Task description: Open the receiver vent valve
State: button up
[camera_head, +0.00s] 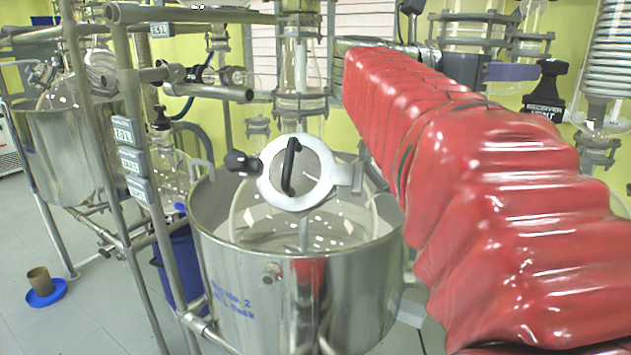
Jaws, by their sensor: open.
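The receiver vent valve shows as a black handle (551,70) at the upper right. A black tag (543,108) lettered "RECEIVER VENT" is just below it. My gripper (522,72) is seen from the side beyond my red-sleeved arm, with a purple finger pointing right at the black handle. The fingertip is very close to the handle's left side in the picture. I cannot tell whether they touch. My gripper is open and no held thing shows. The far finger is hidden, and so is part of the wrist behind my arm.
A steel vessel (300,300) with a round white lid (297,172) stands at the centre. Glass columns (300,65) and a coil condenser (610,50) crowd the space around the valve. A metal frame (135,130) stands left.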

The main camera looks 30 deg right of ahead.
jog(key=w+a+f+m+t+y, duration=0.2)
jog(key=a+f, duration=0.4)
jog(key=f, duration=0.3)
jog(key=w+a+f+m+t+y, duration=0.1)
jog(key=a+f+t+y, duration=0.3)
jog(key=f, duration=0.6)
jog(key=shift+w+a+f+m, duration=0.15)
jog(key=shift+w+a+m, duration=0.25)
jog(key=shift+w+a, duration=0.55)
jog(key=shift+s+a, duration=0.15)
jog(key=shift+s, duration=0.05)
